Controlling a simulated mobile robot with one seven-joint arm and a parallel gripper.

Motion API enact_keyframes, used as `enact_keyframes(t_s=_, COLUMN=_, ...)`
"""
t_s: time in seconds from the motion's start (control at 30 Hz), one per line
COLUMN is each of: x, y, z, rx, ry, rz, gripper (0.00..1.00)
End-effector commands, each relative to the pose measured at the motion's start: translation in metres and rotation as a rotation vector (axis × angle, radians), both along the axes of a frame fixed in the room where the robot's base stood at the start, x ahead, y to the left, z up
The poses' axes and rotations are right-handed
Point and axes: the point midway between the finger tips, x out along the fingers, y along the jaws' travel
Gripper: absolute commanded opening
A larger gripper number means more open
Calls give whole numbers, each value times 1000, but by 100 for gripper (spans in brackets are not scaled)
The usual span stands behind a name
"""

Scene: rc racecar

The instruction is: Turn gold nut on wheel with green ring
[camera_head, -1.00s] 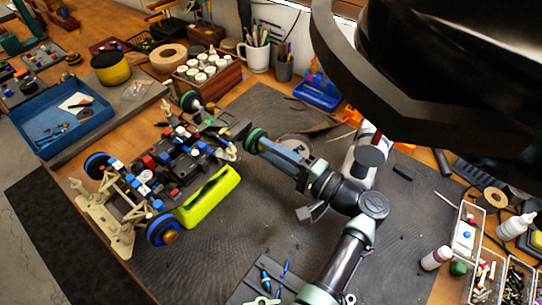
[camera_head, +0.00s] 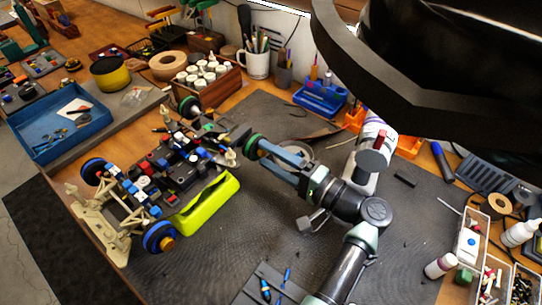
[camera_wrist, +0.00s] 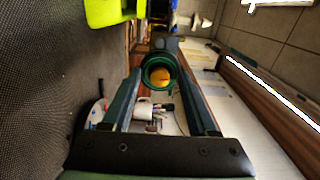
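The car chassis (camera_head: 165,180) lies on the dark mat at the left in the head view. A wheel with a green ring (camera_head: 252,146) is at its right end, beside my gripper (camera_head: 266,151). In the wrist view my gripper (camera_wrist: 158,78) is open, with its two fingers on either side of the green-ringed wheel (camera_wrist: 148,64). The gold nut (camera_wrist: 159,76) shows inside the ring, between the fingertips. I cannot tell whether the fingertips touch the wheel. Another green-ringed wheel (camera_head: 189,107) is at the chassis's far side.
Two blue-ringed wheels (camera_head: 94,171) are on the chassis's left end. A yellow-green body piece (camera_head: 207,205) lies close by the chassis and also shows in the wrist view (camera_wrist: 108,12). A blue tray (camera_head: 62,128) is at the left.

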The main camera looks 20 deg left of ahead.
Motion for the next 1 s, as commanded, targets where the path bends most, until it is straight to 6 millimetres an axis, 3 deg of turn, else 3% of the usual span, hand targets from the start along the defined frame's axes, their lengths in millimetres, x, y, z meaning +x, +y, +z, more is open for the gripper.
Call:
enact_keyframes(t_s=0.37, x=-2, y=-7, z=0, rx=0, ry=0, rz=-1, gripper=60)
enact_keyframes(t_s=0.8, x=-36, y=-89, z=-2, rx=0, ry=-1, rz=-4, gripper=60)
enact_keyframes(t_s=1.0, x=-46, y=-113, z=-1, rx=0, ry=0, rz=-2, gripper=60)
